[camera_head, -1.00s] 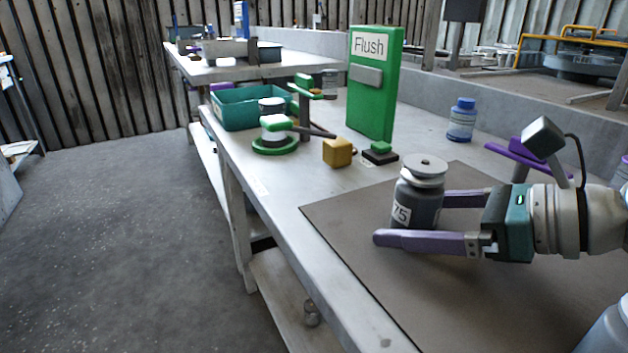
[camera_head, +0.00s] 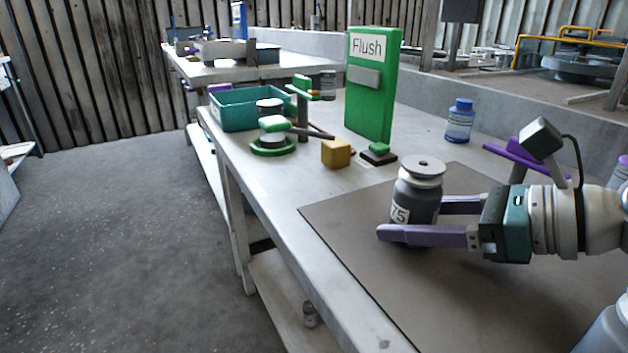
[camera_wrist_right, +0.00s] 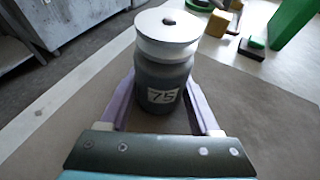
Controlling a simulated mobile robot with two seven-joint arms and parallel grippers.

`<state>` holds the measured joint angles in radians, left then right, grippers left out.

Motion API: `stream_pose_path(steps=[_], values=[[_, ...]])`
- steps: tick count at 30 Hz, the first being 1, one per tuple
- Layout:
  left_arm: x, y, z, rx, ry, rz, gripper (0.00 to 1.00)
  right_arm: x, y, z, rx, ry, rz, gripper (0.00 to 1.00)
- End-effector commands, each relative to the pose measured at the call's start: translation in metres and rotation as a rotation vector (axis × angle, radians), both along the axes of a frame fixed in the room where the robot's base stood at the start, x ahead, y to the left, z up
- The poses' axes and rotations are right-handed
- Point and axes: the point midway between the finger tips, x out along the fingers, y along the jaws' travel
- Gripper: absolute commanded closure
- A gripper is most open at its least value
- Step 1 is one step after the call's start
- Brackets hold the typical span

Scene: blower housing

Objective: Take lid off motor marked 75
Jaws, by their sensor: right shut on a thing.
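The motor marked 75 (camera_head: 413,203) is a dark grey can on the brown mat, with a white label reading 75. Its pale round lid (camera_head: 421,169) sits on top, with a small dark spot at the centre. My right gripper (camera_head: 415,218) has its purple fingers on either side of the can's lower body, shut on it. The right wrist view shows the motor (camera_wrist_right: 162,88) upright between the fingers, with the lid (camera_wrist_right: 168,27) on it. My left gripper is not in view.
A green Flush panel (camera_head: 372,85), yellow block (camera_head: 336,153), teal bin (camera_head: 240,106) and green stand (camera_head: 272,148) stand farther along the bench. A blue-capped bottle (camera_head: 459,122) is behind the motor. The brown mat (camera_head: 450,310) is clear in front.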

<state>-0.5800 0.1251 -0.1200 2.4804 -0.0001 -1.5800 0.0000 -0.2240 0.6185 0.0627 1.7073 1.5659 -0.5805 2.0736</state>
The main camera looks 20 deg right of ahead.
Motion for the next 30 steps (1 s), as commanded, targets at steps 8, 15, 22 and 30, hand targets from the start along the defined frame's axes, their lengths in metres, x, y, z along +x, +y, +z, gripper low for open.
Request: stream_pose_path(steps=[8, 15, 22, 30], values=[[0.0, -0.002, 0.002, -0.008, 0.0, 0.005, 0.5, 0.0, 0.0, 0.004, 0.0, -0.002, -0.001, 1.0], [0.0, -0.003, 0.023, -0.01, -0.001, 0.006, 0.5, 0.0, 0.0, 0.033, -0.002, -0.004, 0.002, 1.0], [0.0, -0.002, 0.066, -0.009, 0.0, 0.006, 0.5, 0.001, 0.0, 0.1, -0.003, -0.006, 0.002, 1.0], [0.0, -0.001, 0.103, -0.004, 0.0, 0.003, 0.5, 0.0, 0.0, 0.17, -0.002, -0.006, 0.001, 1.0]])
